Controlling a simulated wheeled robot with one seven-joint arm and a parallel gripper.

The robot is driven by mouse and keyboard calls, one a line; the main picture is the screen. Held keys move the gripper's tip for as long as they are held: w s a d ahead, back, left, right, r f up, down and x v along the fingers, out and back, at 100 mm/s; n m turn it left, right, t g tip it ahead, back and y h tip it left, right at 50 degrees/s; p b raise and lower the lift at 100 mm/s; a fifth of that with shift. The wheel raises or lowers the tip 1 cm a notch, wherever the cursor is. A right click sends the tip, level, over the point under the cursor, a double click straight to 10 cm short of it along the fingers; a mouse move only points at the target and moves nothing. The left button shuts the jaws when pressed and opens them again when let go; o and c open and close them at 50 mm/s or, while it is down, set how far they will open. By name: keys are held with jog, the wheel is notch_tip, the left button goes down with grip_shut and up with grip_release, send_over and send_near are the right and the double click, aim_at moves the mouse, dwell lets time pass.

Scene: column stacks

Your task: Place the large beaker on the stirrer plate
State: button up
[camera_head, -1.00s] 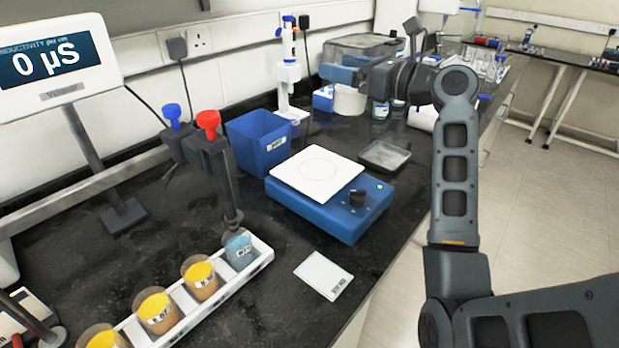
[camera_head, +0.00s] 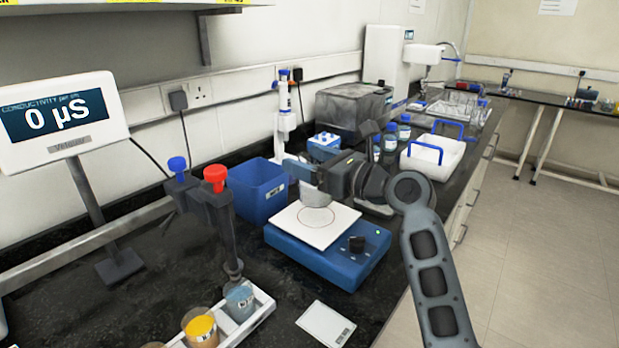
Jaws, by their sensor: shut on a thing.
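The stirrer plate is a blue box (camera_head: 310,258) with a white square top (camera_head: 330,229), a thin circle marked on it and a black knob at its front right. My gripper (camera_head: 305,175) is over the back left part of the top, reaching in from the right. It is shut on the large beaker (camera_head: 317,196), a pale translucent vessel partly hidden by the gripper. The beaker looks upright and overlaps the back of the marked circle in this view. I cannot tell whether its base touches the white top.
A blue bin (camera_head: 257,192) stands close behind the plate's left side. A probe stand with blue and red caps (camera_head: 212,200) and a white rack (camera_head: 250,322) of small beakers are at left. Bottles and a carrier stand behind my arm.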

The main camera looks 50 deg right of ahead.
jog(key=shift+f, duration=2)
jog(key=o, duration=1.2)
jog(key=shift+f, duration=0.15)
jog(key=shift+c, duration=0.2)
jog(key=s+b, duration=0.1)
jog(key=s, duration=1.1)
jog(key=shift+d+b, duration=0.2)
jog(key=shift+b, duration=0.1)
